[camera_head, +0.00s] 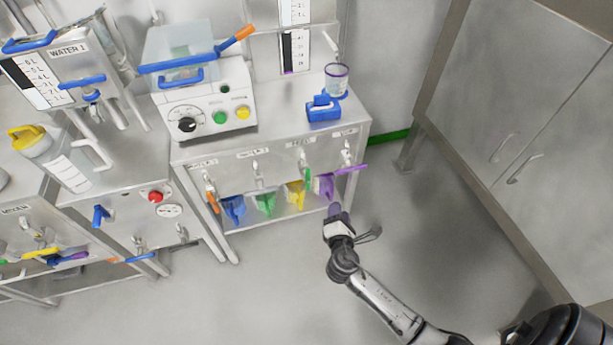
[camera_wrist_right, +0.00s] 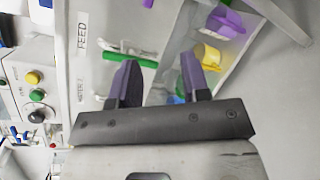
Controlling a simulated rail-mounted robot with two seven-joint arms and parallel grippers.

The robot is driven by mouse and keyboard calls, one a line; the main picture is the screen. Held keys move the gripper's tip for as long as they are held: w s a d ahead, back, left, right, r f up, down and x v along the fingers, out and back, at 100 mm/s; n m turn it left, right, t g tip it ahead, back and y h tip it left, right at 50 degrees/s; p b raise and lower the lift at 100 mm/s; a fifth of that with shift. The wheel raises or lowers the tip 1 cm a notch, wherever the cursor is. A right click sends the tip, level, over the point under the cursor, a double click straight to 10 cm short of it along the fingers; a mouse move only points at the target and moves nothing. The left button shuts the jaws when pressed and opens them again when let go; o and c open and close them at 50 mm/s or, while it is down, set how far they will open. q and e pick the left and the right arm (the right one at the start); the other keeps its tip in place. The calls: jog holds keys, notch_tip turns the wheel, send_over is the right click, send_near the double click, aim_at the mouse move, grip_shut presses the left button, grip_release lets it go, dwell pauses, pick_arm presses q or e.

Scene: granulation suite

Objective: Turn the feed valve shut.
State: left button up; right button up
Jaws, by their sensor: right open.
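The bench front carries a row of taps. The label FEED (camera_wrist_right: 82,30) reads clearly in the right wrist view. The feed valve handle (camera_wrist_right: 130,60) beside it is a green bar running away from the panel; in the head view only a small green piece of the handle (camera_head: 306,173) shows, below its tap. My right gripper (camera_head: 336,212) is in front of the bench, below and right of that tap. In the wrist view its two purple-grey fingers (camera_wrist_right: 158,80) are apart and empty, the nearer one close to the green handle in the picture; contact cannot be told. My left gripper is out of view.
Neighbouring taps have a purple handle (camera_head: 350,168) and an orange handle (camera_head: 212,203). Blue, green, yellow and purple scoops (camera_head: 325,187) are on the shelf below. A blue item (camera_head: 323,108) and a cup (camera_head: 336,80) stand on top. Floor around my right arm is clear.

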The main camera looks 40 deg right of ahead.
aim_at(309, 179)
jog(key=w+a+r+n+t+y, duration=0.1)
jog(key=w+a+n+t+y, duration=0.3)
jog(key=n, duration=1.1)
jog(key=b+x, duration=0.3)
jog(key=x, duration=0.8)
jog(key=shift+w+d, duration=0.1)
jog(key=shift+d, duration=0.05)
jog(key=shift+w+d+r, duration=0.15)
jog(key=shift+w+d, duration=0.1)
jog(key=shift+w, duration=0.3)
jog(key=c, duration=0.4)
grip_shut()
